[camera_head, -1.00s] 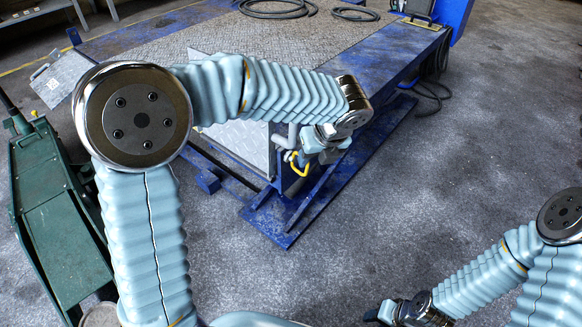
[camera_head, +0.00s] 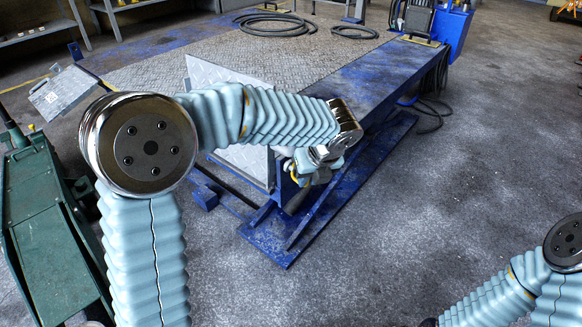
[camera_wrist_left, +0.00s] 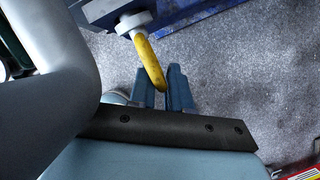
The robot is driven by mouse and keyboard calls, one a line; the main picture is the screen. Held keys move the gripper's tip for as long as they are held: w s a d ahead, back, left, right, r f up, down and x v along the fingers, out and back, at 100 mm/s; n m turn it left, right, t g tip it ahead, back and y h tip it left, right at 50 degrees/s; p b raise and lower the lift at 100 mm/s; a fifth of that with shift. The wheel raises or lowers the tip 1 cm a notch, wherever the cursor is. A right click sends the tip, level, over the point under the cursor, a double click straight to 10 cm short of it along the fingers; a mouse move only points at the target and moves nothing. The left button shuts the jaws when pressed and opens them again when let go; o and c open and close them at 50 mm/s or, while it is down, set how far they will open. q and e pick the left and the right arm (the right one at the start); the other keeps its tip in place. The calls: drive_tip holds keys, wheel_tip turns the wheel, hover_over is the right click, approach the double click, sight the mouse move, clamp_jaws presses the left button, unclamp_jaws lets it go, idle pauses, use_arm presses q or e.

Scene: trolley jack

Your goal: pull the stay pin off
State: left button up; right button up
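The stay pin shows in the left wrist view as a yellow loop handle (camera_wrist_left: 147,55) with a pale grey end (camera_wrist_left: 131,22) at the blue frame of the lift. The loop hangs down, seen nearly edge-on. The blue fingers of my left gripper (camera_wrist_left: 163,88) stand on either side of its lower end. I cannot tell whether they press on it. In the head view my left gripper (camera_head: 308,172) is at the near corner of the lift and covers most of the loop; a sliver of yellow (camera_head: 291,170) shows. My right gripper is below the picture edge.
A blue lift table (camera_head: 360,75) with a plated top fills the middle, with coiled hoses (camera_head: 275,24) on it. A tilted tread-plate panel (camera_head: 240,160) stands beside my left arm. A green trolley jack (camera_head: 50,230) is at the left. The floor at the right is clear.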

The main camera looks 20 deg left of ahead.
use_arm(q)
clamp_jaws()
drive_tip(key=shift+d, duration=0.1)
drive_tip(key=s+d+p, duration=0.1)
drive_tip(key=s+d, duration=0.1)
drive_tip(key=d, duration=0.5)
drive_tip(key=shift+s, duration=0.35)
idle(0.4)
drive_tip(key=shift+d+r+p, duration=0.1)
drive_tip(key=shift+p, duration=0.2)
drive_tip(key=d+r+p, duration=0.1)
drive_tip(key=s+d+r+p, duration=0.1)
drive_tip(key=shift+d+p, duration=0.35)
